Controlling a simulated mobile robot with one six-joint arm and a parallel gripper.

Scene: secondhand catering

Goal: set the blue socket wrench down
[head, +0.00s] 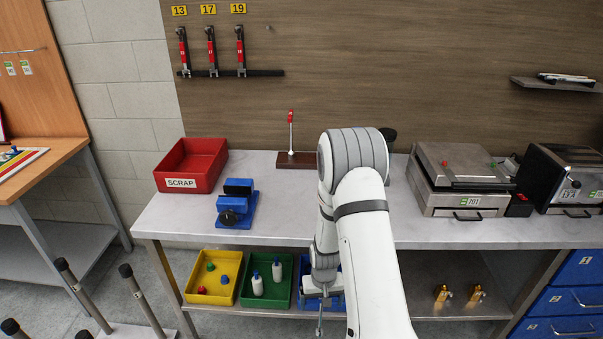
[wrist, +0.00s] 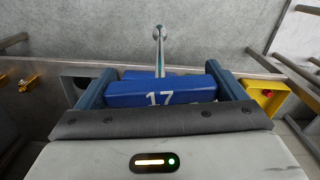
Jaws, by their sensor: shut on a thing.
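My gripper (head: 322,290) is low in front of the bench, by the lower shelf, in the head view. In the wrist view my gripper (wrist: 160,88) is shut on the blue handle of the socket wrench (wrist: 150,95), marked 17. The wrench's thin metal shaft points away from the jaws, over grey floor. In the head view only a small metal part of the wrench (head: 320,327) shows below the gripper; the handle is hidden there.
The bench top (head: 285,207) holds a red scrap box (head: 171,184), a blue vise (head: 237,215) and a press (head: 460,178). Yellow (head: 194,297), green (head: 275,303) and blue bins (head: 335,298) sit on the lower shelf, with brass fittings (head: 442,293). Several red-handled wrenches (head: 211,50) hang on the wall.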

